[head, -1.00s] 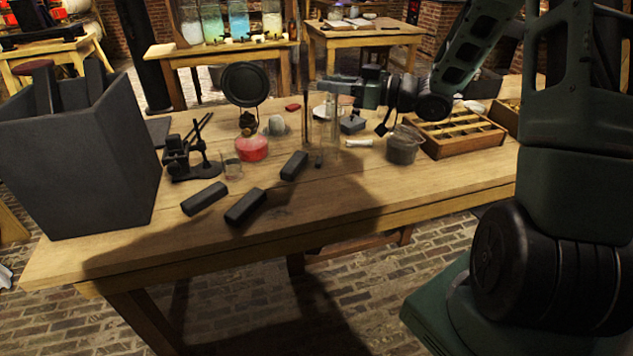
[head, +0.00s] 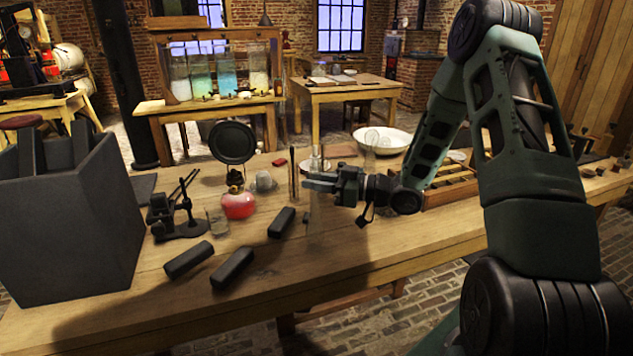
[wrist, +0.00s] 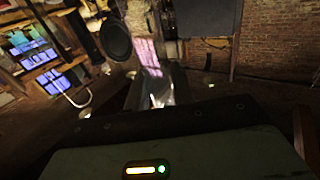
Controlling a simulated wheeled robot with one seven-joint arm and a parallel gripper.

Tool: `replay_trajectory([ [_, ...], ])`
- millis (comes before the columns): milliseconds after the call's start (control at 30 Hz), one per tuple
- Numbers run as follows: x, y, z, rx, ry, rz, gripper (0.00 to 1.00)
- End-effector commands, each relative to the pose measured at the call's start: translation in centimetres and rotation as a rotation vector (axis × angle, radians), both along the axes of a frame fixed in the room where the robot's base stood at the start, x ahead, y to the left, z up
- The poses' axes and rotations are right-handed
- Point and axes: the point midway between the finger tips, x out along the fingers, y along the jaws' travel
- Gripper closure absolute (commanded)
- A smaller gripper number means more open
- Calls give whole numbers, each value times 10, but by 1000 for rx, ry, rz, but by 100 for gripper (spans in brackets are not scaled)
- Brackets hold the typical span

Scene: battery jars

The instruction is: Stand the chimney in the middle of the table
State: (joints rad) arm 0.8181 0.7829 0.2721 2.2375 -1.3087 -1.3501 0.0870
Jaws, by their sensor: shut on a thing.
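The chimney is clear glass and hard to make out. In the wrist view the chimney (wrist: 150,58) shows as a pale, pinkish see-through shape at the fingers. My gripper (head: 312,183) reaches in from the right above the table (head: 380,238) and is shut on the chimney. In the head view the glass is only a faint upright outline at the fingertips, and I cannot tell whether its lower end touches the table.
Dark blocks (head: 233,268) lie on the front of the table. A red lamp (head: 238,204), a black stand (head: 176,215) and a round black disc (head: 232,142) are left of my gripper. A tall grey bin (head: 70,225) fills the left end. The right front is clear.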

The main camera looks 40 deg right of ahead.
Motion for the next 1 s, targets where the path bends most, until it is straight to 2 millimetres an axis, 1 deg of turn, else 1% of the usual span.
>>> replay_trajectory([
  [200, 0, 0, -3, 1, 1, 0, 98],
  [233, 0, 0, -3, 1, 1, 0, 73],
  [267, 0, 0, -3, 0, 0, 0, 65],
  [300, 0, 0, -2, 0, 0, 0, 54],
  [567, 0, 0, -2, 1, 1, 0, 54],
  [667, 0, 0, 3, 0, 0, 0, 54],
  [767, -9, -8, -1, -1, 2, -3, 54],
  [867, -24, -20, -1, 0, 2, -5, 54],
  [1000, -48, -39, -1, -2, 1, -5, 54],
])
